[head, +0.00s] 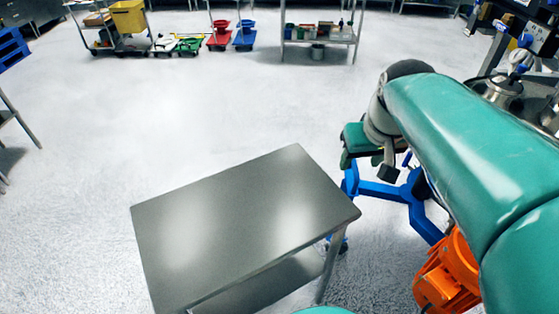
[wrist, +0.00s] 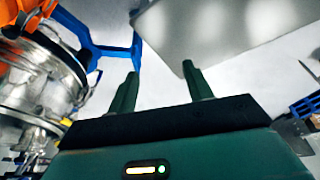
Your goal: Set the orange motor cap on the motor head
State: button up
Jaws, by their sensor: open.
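An orange motor part (head: 447,275) shows at the lower right of the head view, partly hidden by my teal arm. Orange parts also show at the top left corner of the wrist view (wrist: 22,15), above the shiny steel sifter drum. I cannot tell which orange piece is the cap and which is the motor head. My gripper (wrist: 160,72) is open, with two green fingers apart and nothing between them. It is near the blue frame, beyond the right side of the steel table.
A bare steel table (head: 240,220) stands at centre. A blue frame (head: 385,190) is just right of it, close to my arm. The steel sifter drum (wrist: 40,75) is at left in the wrist view. Carts and a shelf (head: 320,35) stand far back; the floor between is clear.

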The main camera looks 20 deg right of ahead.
jog(key=s+a+f+n+t, duration=0.1)
jog(key=a, duration=0.7)
jog(key=s+a+f+n+t, duration=0.1)
jog(key=a, duration=0.7)
jog(key=shift+s+n+y, duration=0.3)
jog(key=shift+s+y, duration=0.05)
jog(key=shift+y, duration=0.05)
jog(key=c, duration=0.3)
jog(key=shift+d, duration=0.15)
